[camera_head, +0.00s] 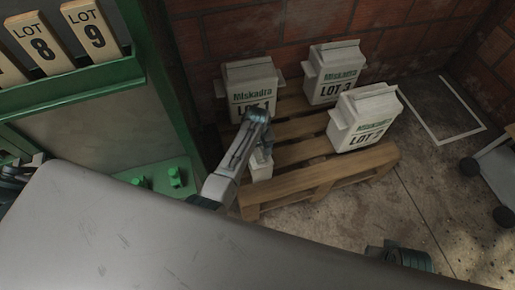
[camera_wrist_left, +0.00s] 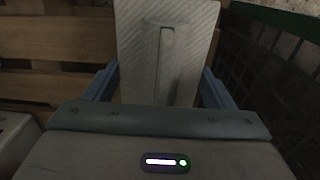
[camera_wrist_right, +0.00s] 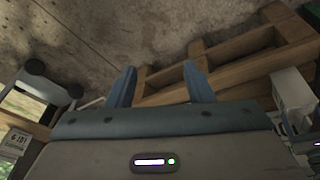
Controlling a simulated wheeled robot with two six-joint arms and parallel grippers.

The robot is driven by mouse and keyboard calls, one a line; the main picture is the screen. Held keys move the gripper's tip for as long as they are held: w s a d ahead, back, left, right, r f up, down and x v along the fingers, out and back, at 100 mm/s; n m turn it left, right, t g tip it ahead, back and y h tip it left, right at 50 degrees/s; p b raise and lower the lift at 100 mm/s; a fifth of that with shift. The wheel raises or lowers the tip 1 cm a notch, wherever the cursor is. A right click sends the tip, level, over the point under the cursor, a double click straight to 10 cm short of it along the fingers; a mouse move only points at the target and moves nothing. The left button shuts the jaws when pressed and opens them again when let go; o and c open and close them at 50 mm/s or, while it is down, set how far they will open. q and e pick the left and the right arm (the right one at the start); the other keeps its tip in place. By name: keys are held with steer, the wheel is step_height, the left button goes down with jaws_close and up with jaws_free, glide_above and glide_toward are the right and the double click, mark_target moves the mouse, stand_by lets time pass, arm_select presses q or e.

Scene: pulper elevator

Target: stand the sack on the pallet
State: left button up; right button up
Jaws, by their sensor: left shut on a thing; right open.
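The wooden pallet (camera_head: 320,170) lies on the floor against the brick wall. Three white Miskadra sacks stand upright on it: one at back left (camera_head: 249,84), partly hidden by my arm, LOT 3 (camera_head: 336,72) at back right, and LOT 2 (camera_head: 363,118) at front right. My left gripper (camera_head: 262,152) is shut on a white sack (camera_head: 261,168) at the pallet's front left; the sack fills the space between the fingers in the left wrist view (camera_wrist_left: 140,40). Whether its base touches the slats is hidden.
A green frame (camera_head: 150,80) with LOT 8 and LOT 9 tags (camera_head: 90,28) stands left of the pallet. A white outline (camera_head: 440,105) marks clear floor to the right. A wheeled item (camera_head: 495,170) stands at the right edge.

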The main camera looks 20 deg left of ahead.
arm_select(q)
steer(key=o, duration=2)
steer(key=shift+o, duration=0.2)
arm_select(e)
steer(key=shift+r, duration=0.1)
arm_select(q)
steer(key=shift+r, duration=0.4)
step_height(320, 180, up, 12)
steer(key=shift+f+p, duration=0.25)
steer(key=shift+p, duration=0.85)
arm_select(e)
step_height(320, 180, down, 7)
steer(key=shift+d, duration=0.35)
steer(key=shift+s, duration=0.1)
